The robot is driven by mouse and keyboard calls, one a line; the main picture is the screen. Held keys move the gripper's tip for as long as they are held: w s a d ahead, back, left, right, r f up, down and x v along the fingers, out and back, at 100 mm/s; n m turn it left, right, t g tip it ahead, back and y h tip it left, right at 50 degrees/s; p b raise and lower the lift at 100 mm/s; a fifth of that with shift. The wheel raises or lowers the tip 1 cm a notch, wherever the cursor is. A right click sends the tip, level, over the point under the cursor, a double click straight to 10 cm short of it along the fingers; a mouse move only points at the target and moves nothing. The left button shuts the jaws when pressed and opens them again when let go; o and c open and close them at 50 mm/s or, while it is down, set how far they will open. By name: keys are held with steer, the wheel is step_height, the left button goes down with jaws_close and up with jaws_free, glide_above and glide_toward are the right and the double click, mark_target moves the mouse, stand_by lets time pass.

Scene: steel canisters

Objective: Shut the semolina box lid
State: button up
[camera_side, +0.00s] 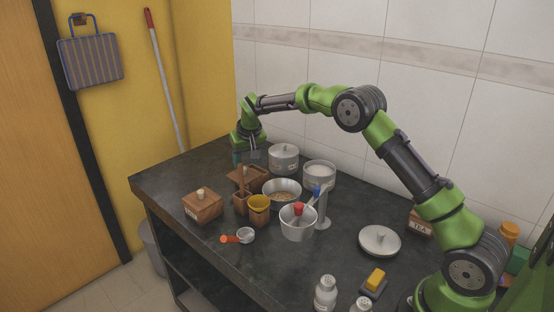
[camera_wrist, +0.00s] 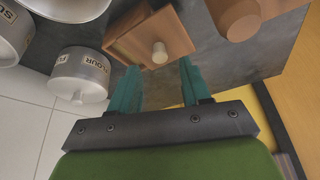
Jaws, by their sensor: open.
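A wooden box (camera_side: 203,207) with a pale knob on its closed lid stands at the front left of the counter; its label is too small to read. A second wooden box (camera_side: 247,178) sits behind it, partly hidden. In the wrist view a wooden box (camera_wrist: 138,38) with a pale knob (camera_wrist: 160,52) lies just beyond my fingers; no name on it is readable, and I cannot tell how far its lid stands open. My gripper (camera_side: 238,158) is open and empty at the back left. In the wrist view its teal fingers (camera_wrist: 160,78) appear on either side of the knob, apart from it.
A lidded flour canister (camera_wrist: 82,72) stands close by; it also shows in the side view (camera_side: 284,160). An open canister (camera_side: 319,176), a bowl (camera_side: 282,198), a yellow-topped wooden cup (camera_side: 259,212) and a steel pot (camera_side: 298,228) crowd the middle. The front counter is clearer.

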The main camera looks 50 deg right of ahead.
mark_target(245, 168)
steer(key=shift+x, duration=2.15)
steer(key=shift+c, duration=0.3)
jaws_close()
